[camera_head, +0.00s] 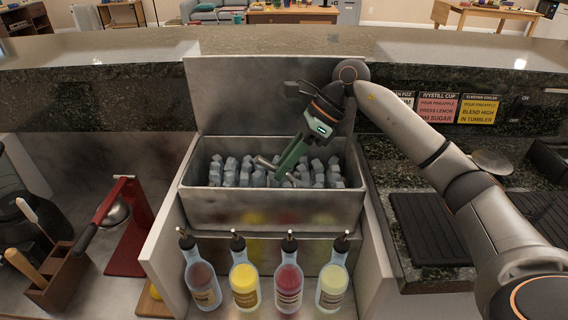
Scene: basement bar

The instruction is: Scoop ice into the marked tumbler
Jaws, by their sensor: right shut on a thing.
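A steel ice bin (270,208) stands in the middle, filled with several grey-white ice cubes (333,172). My right gripper (292,157) reaches down over the bin from the right and is shut on a metal scoop (265,162). The scoop is small in view and partly hidden by the gripper; its end is low among the cubes. I cannot tell whether it carries ice. My left gripper is not in view. I cannot make out a marked tumbler.
Several pour-spout bottles (244,283) stand in front of the bin. A red press (132,225) and a wooden holder (62,275) are at left. A black ribbed mat (430,228) lies at right below recipe cards (478,109). The bin's raised lid (240,97) stands behind.

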